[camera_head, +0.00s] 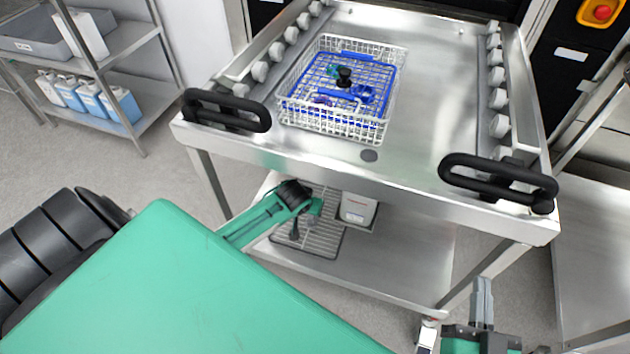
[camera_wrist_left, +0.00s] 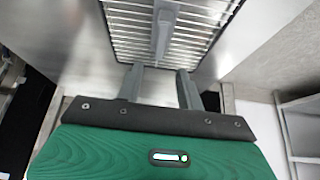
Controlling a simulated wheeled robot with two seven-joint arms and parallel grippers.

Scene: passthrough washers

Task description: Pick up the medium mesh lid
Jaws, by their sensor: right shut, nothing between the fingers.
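A metal mesh lid (camera_head: 323,240) of parallel wires lies on the cart's lower shelf, partly hidden behind my left arm. In the left wrist view the mesh lid (camera_wrist_left: 200,42) fills the top middle, with a grey upright handle (camera_wrist_left: 163,32) across it. My left gripper (camera_head: 300,226) hangs over the lid. In the left wrist view the fingers of my left gripper (camera_wrist_left: 162,84) are apart, with nothing visible between them, short of the handle. My right gripper (camera_head: 483,297) is at the lower right, its fingers together, away from the lid.
A steel cart top (camera_head: 430,100) holds a white wire basket (camera_head: 345,125) with blue items. Black handles (camera_head: 225,110) (camera_head: 497,178) project from its front edge. A white box (camera_head: 357,208) stands beside the lid on the lower shelf. Shelving (camera_head: 125,40) with bottles stands left.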

